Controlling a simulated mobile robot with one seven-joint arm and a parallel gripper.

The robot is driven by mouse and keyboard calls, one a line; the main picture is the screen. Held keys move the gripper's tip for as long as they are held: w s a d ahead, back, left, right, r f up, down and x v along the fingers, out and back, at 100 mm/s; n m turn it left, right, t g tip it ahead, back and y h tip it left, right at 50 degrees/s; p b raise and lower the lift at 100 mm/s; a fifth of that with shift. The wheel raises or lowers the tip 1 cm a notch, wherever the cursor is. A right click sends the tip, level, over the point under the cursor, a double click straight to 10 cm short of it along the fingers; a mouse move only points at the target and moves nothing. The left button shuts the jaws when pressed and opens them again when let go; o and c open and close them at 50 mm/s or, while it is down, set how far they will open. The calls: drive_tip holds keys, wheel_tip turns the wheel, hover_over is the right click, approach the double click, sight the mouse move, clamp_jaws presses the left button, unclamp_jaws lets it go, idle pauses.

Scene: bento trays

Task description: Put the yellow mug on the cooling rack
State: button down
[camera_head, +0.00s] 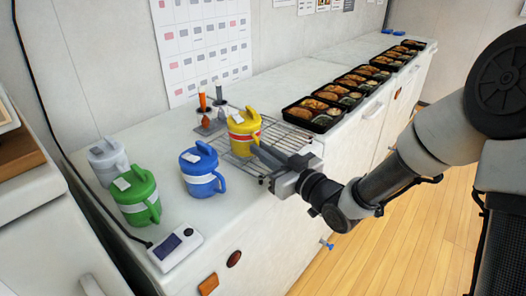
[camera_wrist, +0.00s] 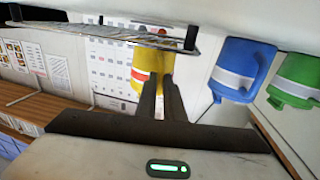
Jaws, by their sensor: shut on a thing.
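The yellow mug (camera_head: 243,137), with a red and white band, is upright over the left part of the wire cooling rack (camera_head: 290,142) in the head view. My gripper (camera_head: 262,153) reaches in from the right and is shut on the mug's handle side. In the wrist view, which is upside down, the fingers (camera_wrist: 161,82) close in front of the yellow mug (camera_wrist: 143,63). The cooling rack (camera_wrist: 115,33) shows edge-on close to the mug's base. I cannot tell whether the base touches the wires.
A blue mug (camera_head: 201,174), a green mug (camera_head: 137,200) and a grey mug (camera_head: 104,158) stand on the counter to the left. A small device (camera_head: 176,249) lies at the front edge. Several bento trays (camera_head: 312,114) line the counter beyond the rack.

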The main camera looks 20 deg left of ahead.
drive_tip(key=c, duration=1.9)
unclamp_jaws()
drive_tip(key=shift+o, duration=0.2)
